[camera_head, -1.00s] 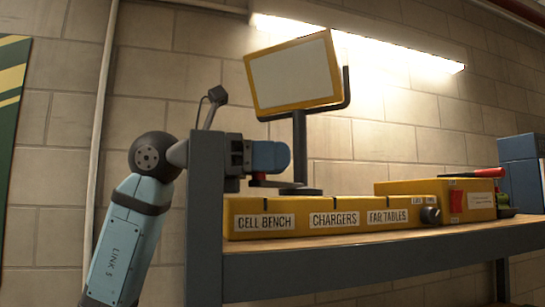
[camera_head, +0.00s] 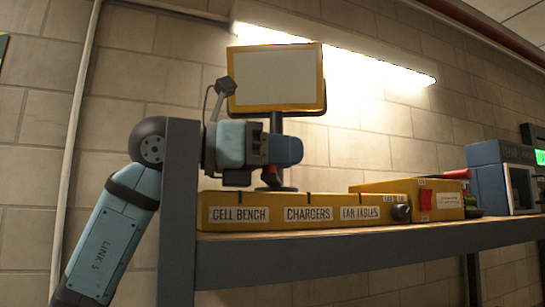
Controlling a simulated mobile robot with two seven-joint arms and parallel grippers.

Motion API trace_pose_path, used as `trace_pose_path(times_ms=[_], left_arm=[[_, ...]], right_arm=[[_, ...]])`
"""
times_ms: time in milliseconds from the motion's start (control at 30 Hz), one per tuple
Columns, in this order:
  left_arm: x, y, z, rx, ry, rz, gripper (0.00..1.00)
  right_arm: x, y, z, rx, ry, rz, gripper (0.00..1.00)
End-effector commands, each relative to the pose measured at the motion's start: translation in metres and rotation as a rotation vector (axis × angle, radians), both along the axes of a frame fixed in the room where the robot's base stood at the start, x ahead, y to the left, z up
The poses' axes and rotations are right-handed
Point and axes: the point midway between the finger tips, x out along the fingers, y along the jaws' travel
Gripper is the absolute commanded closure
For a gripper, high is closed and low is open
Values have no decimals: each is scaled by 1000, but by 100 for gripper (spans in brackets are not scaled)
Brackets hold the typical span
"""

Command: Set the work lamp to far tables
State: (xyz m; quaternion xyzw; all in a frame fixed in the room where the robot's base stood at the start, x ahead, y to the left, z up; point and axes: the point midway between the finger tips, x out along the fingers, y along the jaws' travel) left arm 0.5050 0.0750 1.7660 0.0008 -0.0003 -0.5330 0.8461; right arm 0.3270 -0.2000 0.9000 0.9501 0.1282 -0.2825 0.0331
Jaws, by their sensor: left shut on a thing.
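The work lamp (camera_head: 275,79) has a pale panel in a yellow frame, on a dark fork and post. Its round dark base (camera_head: 276,189) is at the yellow selector box (camera_head: 330,218), above and between the labels CELL BENCH (camera_head: 240,215) and CHARGERS (camera_head: 308,214). The label FAR TABLES (camera_head: 360,213) is farther right. My left gripper (camera_head: 284,152) is at the lamp's post, shut on it, and hides the post's middle. The exact contact is hidden. The panel faces roughly toward me. My right gripper is not in view.
A grey shelf upright (camera_head: 178,230) stands in front of my left wrist. A dark knob (camera_head: 401,213), a yellow box (camera_head: 438,200) with a red switch and a blue-grey unit (camera_head: 488,180) are to the right on the shelf (camera_head: 390,244). A bright tube light (camera_head: 380,62) glares behind.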

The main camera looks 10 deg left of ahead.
Motion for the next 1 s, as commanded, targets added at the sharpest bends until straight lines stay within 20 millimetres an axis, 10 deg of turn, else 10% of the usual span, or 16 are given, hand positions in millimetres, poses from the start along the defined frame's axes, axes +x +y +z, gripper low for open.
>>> trace_pose_path(times_ms=[67, 100, 200, 667, 1000], left_arm=[[2, 2, 3, -4, -2, 5, 100], [2, 2, 3, -4, -2, 5, 72], [2, 2, 3, -4, -2, 5, 54], [1, 1, 5, -2, -1, 3, 54], [0, 1, 67, -3, -4, 3, 54]], right_arm=[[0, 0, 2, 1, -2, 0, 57], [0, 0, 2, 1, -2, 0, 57], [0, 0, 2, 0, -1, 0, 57], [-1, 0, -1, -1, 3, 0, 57], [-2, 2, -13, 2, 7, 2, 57]])
